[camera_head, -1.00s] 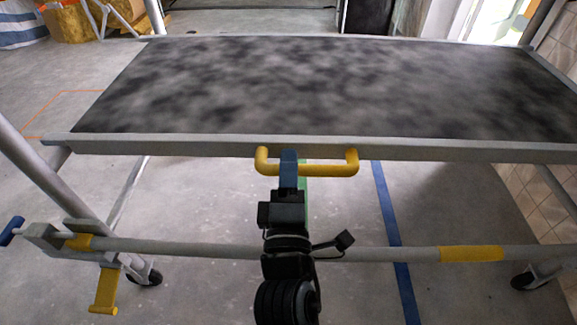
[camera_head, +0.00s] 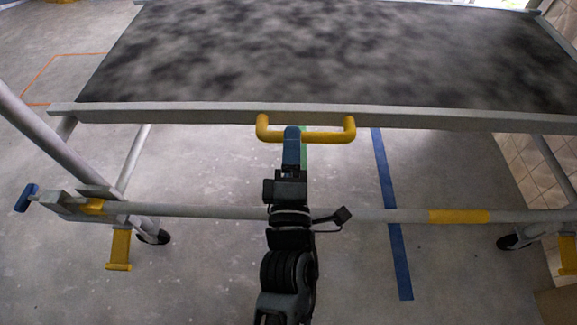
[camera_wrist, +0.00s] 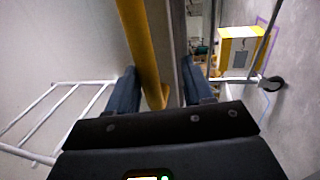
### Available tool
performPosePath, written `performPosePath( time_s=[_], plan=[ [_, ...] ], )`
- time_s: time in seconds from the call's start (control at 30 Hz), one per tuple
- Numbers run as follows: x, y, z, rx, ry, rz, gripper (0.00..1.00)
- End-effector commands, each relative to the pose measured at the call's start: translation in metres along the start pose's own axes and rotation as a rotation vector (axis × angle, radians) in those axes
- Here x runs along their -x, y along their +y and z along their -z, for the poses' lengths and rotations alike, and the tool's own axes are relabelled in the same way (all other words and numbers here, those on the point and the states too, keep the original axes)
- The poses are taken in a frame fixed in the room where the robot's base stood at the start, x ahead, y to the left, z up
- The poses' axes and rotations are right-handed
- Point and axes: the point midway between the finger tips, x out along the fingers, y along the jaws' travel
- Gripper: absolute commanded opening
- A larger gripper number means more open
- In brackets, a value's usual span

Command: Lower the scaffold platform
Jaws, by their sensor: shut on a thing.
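The scaffold platform (camera_head: 330,60) is a mottled dark grey panel in a light grey frame, and it looks level. A yellow U-shaped handle (camera_head: 325,136) is fixed under its front edge (camera_head: 200,113). My gripper (camera_head: 291,138) reaches up to the handle's bar, left of its middle, with blue fingers. In the wrist view, my gripper (camera_wrist: 165,88) has one finger on each side of the yellow handle (camera_wrist: 140,45) and is shut on it. The exact contact is partly hidden by the finger in the head view.
A grey lower rail (camera_head: 370,215) with yellow bands crosses behind my arm. A blue-ended lever (camera_head: 27,197) and a yellow pedal (camera_head: 120,250) are at the left. Blue tape (camera_head: 390,215) marks the floor. A tiled wall (camera_head: 535,180) stands at the right.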

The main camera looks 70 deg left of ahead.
Motion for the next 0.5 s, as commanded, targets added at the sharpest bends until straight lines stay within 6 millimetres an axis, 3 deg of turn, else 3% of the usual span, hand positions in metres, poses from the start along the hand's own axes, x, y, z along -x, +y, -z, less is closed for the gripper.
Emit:
performPosePath(
  time_s=[0.27, 0.5],
  plan=[
    [0.012, 0.005, 0.006, -0.009, 0.005, 0.005, 0.45],
    [0.038, 0.004, 0.007, -0.010, 0.007, 0.005, 0.45]
  ],
)
